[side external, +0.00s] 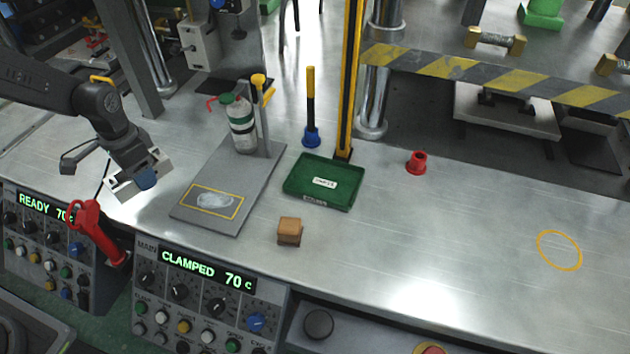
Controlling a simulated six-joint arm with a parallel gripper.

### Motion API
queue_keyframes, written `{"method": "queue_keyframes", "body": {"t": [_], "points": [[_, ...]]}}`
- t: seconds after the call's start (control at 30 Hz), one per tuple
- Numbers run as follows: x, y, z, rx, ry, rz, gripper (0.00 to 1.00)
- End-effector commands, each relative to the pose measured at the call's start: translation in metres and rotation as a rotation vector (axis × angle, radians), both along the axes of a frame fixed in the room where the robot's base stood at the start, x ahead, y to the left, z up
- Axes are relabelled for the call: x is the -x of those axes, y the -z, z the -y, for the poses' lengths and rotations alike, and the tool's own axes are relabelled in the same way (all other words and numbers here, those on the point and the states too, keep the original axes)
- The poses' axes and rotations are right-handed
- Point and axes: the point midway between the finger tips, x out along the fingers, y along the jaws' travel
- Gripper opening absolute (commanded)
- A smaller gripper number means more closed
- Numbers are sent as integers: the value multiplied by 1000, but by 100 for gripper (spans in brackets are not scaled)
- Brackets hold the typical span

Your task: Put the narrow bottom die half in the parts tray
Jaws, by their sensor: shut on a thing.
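My gripper (143,181) is at the left, above the bench's front edge near the control panels. Its pale jaws are shut on a small blue piece (147,179), mostly hidden between them. I cannot tell whether this piece is the narrow bottom die half. The green parts tray (291,188) lies flat on the bench, to the right of my gripper and apart from it. It has a white label inside and looks empty. A small brown block (289,232) sits on the bench just in front of the tray.
A grey plate (191,209) with a yellow-outlined patch lies between my gripper and the tray; a white-and-green canister (241,126) and post stand on it. A red handle (97,229) rises below my gripper. A yellow-black post (351,80) stands behind the tray. Bench at right is mostly clear.

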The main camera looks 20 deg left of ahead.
Motion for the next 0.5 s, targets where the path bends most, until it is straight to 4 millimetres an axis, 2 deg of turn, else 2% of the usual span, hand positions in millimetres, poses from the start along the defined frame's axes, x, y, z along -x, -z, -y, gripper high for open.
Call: {"method": "queue_keyframes", "body": {"t": [0.17,0.43,0.5], "points": [[2,13,-5,0,-205,0,17],[4,25,-9,0,-399,0,17],[4,20,3,0,-369,3,17]]}}
